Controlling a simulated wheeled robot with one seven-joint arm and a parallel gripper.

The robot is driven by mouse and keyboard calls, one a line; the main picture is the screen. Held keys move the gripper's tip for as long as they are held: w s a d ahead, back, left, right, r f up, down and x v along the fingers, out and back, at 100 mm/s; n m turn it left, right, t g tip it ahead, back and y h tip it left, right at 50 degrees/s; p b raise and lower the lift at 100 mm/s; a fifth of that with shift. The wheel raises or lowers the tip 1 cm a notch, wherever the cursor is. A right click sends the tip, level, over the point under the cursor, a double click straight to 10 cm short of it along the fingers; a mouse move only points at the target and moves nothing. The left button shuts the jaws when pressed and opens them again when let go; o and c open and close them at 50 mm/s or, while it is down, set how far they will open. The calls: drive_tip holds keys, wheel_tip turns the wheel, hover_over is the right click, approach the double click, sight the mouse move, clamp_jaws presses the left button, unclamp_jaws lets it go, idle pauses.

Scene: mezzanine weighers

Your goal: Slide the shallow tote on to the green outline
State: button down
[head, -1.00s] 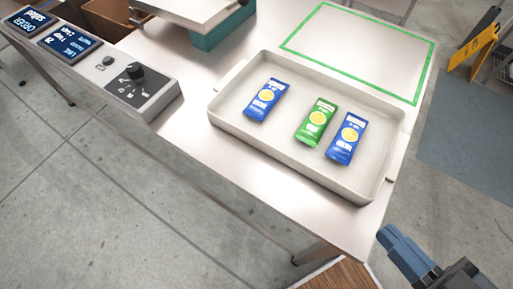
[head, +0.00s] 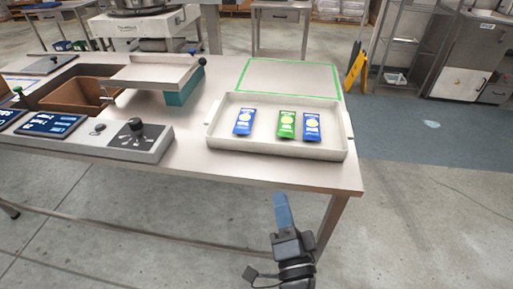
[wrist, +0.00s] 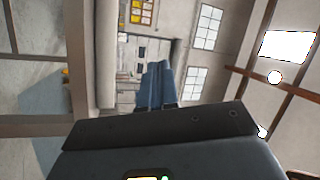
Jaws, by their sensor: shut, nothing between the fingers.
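The shallow tote (head: 222,138) is a cream-white tray on the near right part of the metal table. Two blue packets (head: 243,121) and one green packet (head: 287,124) lie in it. The green outline (head: 288,61) is a rectangle on the tabletop just behind the tote; the tote stands in front of it. My gripper (head: 281,197) is in front of the table's near edge, apart from the tote, with its blue fingers together and empty. The wrist view shows the shut blue fingers (wrist: 158,84), but I make out no tote there.
A control box (head: 128,140) with a black knob and screens (head: 50,124) stands left of the tote. A yellow floor sign (head: 355,68) stands right of the table. Floor in front is clear.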

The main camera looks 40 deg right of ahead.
drive_tip(key=w+f+m+g+h, duration=0.2)
drive_tip(key=w+m+g, duration=0.15)
drive_tip(key=w, duration=0.25)
drive_tip(key=w+f+m+g+h, duration=0.1)
drive_tip(key=w+f+m+g, duration=0.2)
drive_tip(key=w+m, duration=0.25)
drive_tip(key=x, duration=0.4)
drive_tip(key=p+x, duration=0.1)
drive_tip(key=x, duration=0.9)
drive_tip(key=shift+r, duration=0.35)
drive_tip(key=shift+w, duration=0.1)
